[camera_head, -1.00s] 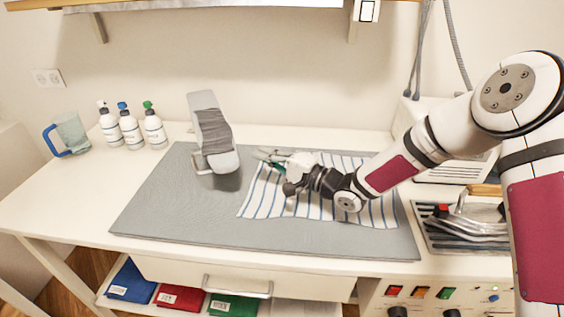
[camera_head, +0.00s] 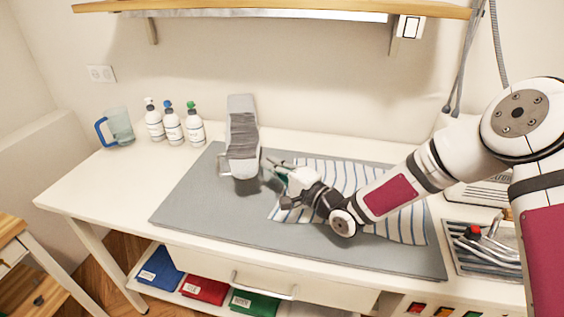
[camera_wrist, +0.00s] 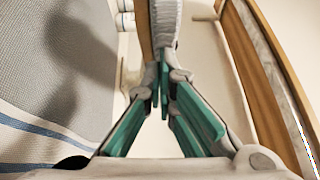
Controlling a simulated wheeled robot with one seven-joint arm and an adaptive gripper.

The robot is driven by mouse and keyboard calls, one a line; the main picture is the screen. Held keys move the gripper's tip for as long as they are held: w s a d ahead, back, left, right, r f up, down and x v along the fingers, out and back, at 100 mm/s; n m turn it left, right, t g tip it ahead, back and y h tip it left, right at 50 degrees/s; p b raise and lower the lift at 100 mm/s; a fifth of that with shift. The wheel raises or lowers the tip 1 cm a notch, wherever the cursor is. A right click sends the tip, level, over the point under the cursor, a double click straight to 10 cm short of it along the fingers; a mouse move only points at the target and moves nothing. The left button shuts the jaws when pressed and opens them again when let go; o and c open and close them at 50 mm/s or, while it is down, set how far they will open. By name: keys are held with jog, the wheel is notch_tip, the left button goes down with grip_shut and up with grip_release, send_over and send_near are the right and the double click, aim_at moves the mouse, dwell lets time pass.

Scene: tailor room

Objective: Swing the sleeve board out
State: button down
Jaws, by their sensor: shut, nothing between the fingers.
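The sleeve board (camera_head: 243,135) is a narrow padded arm with a grey, wrinkled cover, raised above the back left of the grey mat and casting a shadow there. Its far end points to the wall and its near end is over the mat. My gripper (camera_head: 271,165) is just right of the near end, with its green fingers pointing left. In the wrist view the fingers (camera_wrist: 166,103) are together and empty, close to the sleeve board (camera_wrist: 166,28) ahead. Whether they touch it I cannot tell.
A striped cloth (camera_head: 335,171) lies on the grey mat (camera_head: 200,210) under my arm. Several bottles (camera_head: 173,127) and a blue-handled jug (camera_head: 120,127) stand at the back left. An iron (camera_head: 488,243) rests at the right. A wooden shelf (camera_head: 290,8) hangs above.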

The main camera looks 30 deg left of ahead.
jog(key=s+a+t, duration=0.1)
jog(key=s+a, duration=0.1)
jog(key=a, duration=0.1)
jog(key=s+a+m+t+h+p, duration=0.1)
jog(key=s+a, duration=0.2)
jog(key=s+a+m+t+p, duration=0.1)
jog(key=s+a, duration=0.2)
jog(key=a, duration=0.1)
jog(key=shift+a+f+t+h, duration=0.1)
jog(key=shift+t+h, duration=0.2)
jog(key=shift+h, duration=0.1)
jog(key=shift+s+a, duration=0.25)
jog(key=shift+a, duration=0.3)
